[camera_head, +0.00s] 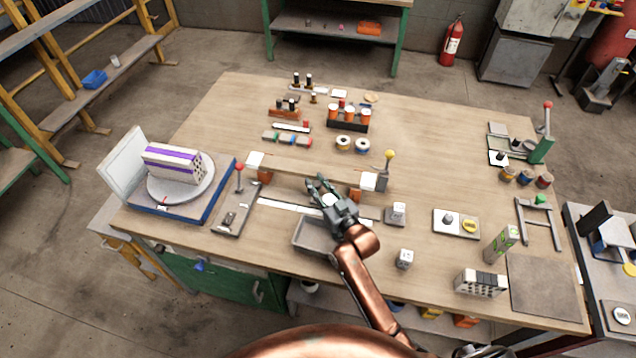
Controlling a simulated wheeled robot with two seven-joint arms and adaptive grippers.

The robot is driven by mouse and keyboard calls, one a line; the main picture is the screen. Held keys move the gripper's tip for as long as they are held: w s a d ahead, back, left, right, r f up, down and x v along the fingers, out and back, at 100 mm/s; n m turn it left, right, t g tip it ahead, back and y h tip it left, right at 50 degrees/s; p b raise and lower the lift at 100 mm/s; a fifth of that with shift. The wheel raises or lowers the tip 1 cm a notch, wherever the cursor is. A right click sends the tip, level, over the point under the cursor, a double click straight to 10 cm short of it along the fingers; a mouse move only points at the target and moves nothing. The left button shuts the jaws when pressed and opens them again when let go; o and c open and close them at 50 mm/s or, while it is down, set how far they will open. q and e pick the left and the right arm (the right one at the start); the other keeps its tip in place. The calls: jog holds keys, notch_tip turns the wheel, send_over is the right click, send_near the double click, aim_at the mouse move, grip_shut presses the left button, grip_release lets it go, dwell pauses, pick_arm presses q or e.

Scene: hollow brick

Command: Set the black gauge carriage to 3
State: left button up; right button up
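A long white strip (288,206), which looks like a gauge scale, lies on the wooden table, left of and behind my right gripper. Its markings are too small to read. I cannot pick out the black gauge carriage; my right gripper and forearm cover part of the strip and may hide it. My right gripper (316,182) is over the strip, its dark fingers pointing away from me. The fingers look apart, with a pale patch showing between them; I see nothing clearly held. My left gripper is not in view.
A wooden beam (310,170) on brown blocks spans behind the strip. A grey tray (312,235) lies in front. A red-knobbed lever plate (232,220) stands left, a yellow-knobbed lever (387,170) right. A small grey block (396,213) sits right of the strip.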

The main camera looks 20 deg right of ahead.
jog(key=o, duration=0.4)
notch_tip(320, 180, up, 10)
jog(key=shift+d, duration=0.1)
dwell(0.5)
